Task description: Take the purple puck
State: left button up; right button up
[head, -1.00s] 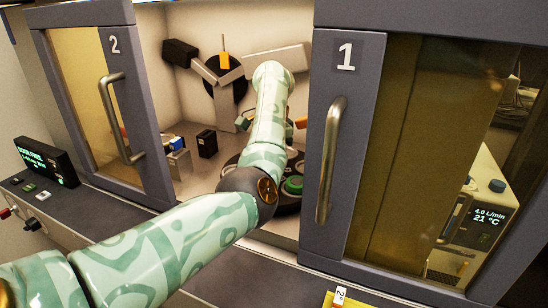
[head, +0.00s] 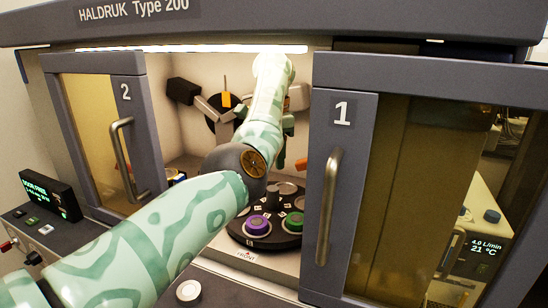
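The purple puck (head: 257,225) sits in a front position of the round dark turntable (head: 236,228) inside the machine, with a pale ring around its base. A green puck (head: 294,221) sits to its right on the same turntable. My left arm reaches in from the left through the gap between the doors, above and behind the purple puck. My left gripper is mostly hidden behind my own arm, so its fingers cannot be made out clearly. It is apart from the purple puck. My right gripper is not in view.
Door 2 (head: 131,165) stands on the left and door 1 (head: 336,190) on the right, with the opening between them. A lit bar runs along the opening's top. A round pale disc (head: 188,291) lies on the front ledge. A display (head: 48,193) stands at far left.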

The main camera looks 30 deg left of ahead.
aim_at(257, 225)
jog(key=k, duration=1.5)
